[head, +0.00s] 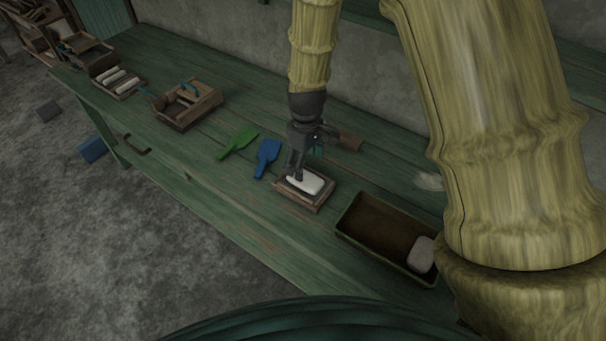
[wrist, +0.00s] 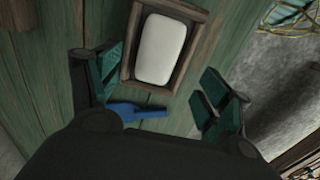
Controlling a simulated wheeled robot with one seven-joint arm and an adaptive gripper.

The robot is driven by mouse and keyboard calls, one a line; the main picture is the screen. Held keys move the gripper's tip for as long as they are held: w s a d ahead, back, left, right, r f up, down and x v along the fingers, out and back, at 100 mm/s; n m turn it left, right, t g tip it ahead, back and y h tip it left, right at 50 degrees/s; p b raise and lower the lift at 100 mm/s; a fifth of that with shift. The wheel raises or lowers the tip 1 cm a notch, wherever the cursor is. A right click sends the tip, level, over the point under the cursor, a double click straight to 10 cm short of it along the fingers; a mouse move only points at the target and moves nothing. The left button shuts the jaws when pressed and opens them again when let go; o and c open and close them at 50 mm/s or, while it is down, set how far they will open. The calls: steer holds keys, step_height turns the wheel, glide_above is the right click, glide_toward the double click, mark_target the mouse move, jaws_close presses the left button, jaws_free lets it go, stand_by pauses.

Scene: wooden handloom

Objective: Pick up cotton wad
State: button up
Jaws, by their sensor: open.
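A white rounded block (head: 307,181) lies in a small wooden tray (head: 305,205) on the green bench; it looks like the cotton wad, though its material is hard to tell. It also shows in the wrist view (wrist: 160,49), at the top, between wooden walls and beyond the fingertips. My gripper (head: 297,176) is open and empty, pointing down close over the tray and hiding part of its far left side. In the wrist view its fingers (wrist: 150,84) stand wide apart, with the block ahead of the gap.
A blue paddle (head: 267,157) and a green paddle (head: 238,143) lie left of the tray. A trough (head: 378,229) with a grey block (head: 422,255) stands to the right. A pale wisp (head: 429,181) lies behind the trough. A wooden box (head: 187,105) stands farther left.

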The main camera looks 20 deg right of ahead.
mark_target(306, 178)
steer(key=shift+s+f, duration=0.2)
steer(key=shift+s, duration=0.65)
steer(key=w+f, duration=0.1)
steer(key=w+f+p, duration=0.1)
steer(key=f, duration=0.1)
steer(key=shift+w+f, duration=0.15)
steer(key=shift+w, duration=0.2)
steer(key=shift+s+d+f+p, duration=0.1)
steer(key=shift+f+p, duration=0.2)
steer(key=shift+s+f+p, duration=0.35)
steer(key=shift+s+f, duration=0.1)
steer(key=shift+s, duration=0.1)
steer(key=shift+f, duration=0.3)
steer(key=shift+w+f, duration=0.25)
steer(key=shift+f, duration=0.2)
steer(key=shift+w+f, duration=0.2)
steer(key=shift+f, duration=0.25)
steer(key=shift+s+r, duration=0.25)
steer(key=shift+s, duration=0.05)
steer(key=shift+w+f, duration=0.1)
steer(key=shift+w, duration=0.05)
steer(key=c, duration=0.6)
steer(key=shift+c, duration=1.1)
